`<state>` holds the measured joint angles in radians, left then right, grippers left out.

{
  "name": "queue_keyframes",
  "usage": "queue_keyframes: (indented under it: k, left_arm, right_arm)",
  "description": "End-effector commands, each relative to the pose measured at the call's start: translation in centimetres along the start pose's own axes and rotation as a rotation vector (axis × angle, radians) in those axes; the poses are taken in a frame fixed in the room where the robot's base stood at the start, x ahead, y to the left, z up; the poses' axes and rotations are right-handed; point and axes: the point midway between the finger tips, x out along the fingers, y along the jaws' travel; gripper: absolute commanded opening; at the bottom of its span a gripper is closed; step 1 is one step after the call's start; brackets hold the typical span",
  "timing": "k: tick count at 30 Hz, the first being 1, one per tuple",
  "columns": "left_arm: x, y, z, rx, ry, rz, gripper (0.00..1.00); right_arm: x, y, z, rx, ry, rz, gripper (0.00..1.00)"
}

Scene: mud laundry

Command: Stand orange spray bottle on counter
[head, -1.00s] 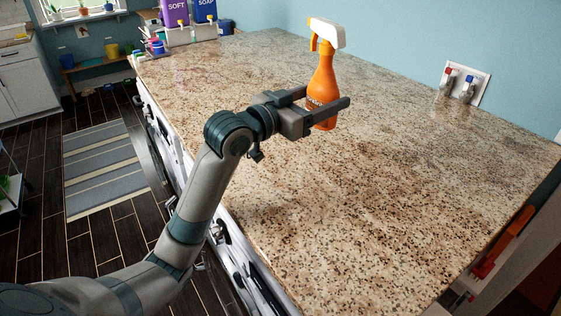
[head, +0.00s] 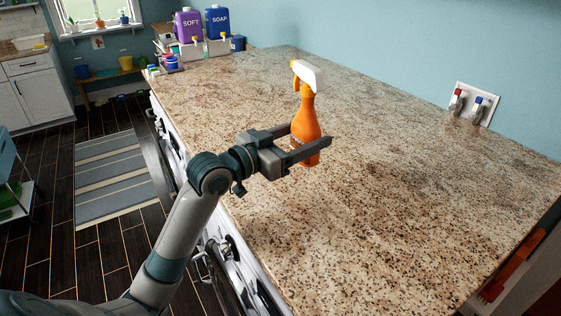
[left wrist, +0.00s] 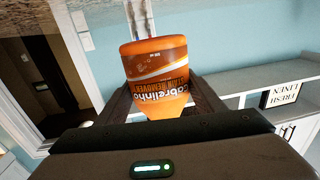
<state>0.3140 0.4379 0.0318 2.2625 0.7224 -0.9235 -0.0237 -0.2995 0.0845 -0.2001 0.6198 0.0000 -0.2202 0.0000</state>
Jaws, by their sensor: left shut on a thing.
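The orange spray bottle (head: 306,122) has a white and orange trigger head and is nearly upright, tilted slightly. My left gripper (head: 308,148) is shut on its lower body, with the fingers on either side. The bottle is over the speckled granite counter (head: 400,200); I cannot tell whether its base touches the surface. In the left wrist view the bottle (left wrist: 155,62) appears upside down between the two fingers, with its base toward the top and its label showing. My right gripper is in neither view.
The counter around the bottle is broadly clear. Purple (head: 189,27) and blue (head: 218,24) dispensers stand at the far end, near small cups. A wall plate with two taps (head: 469,104) is at the right. The counter's front edge runs beside my left arm.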

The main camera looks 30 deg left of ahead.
Motion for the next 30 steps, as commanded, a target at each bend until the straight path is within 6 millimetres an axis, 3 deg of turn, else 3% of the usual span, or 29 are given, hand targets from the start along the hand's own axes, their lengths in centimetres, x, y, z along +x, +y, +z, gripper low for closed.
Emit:
queue_keyframes:
  k: [12, 30]
  left_arm:
    - [-4.6, -2.4, 3.0, 0.002, 0.002, -0.001, 0.22]
    - [-5.0, -2.6, 4.2, -0.001, 0.002, -0.001, 0.22]
  right_arm:
    - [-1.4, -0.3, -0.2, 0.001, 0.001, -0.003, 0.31]
    - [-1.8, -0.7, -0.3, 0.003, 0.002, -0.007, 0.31]
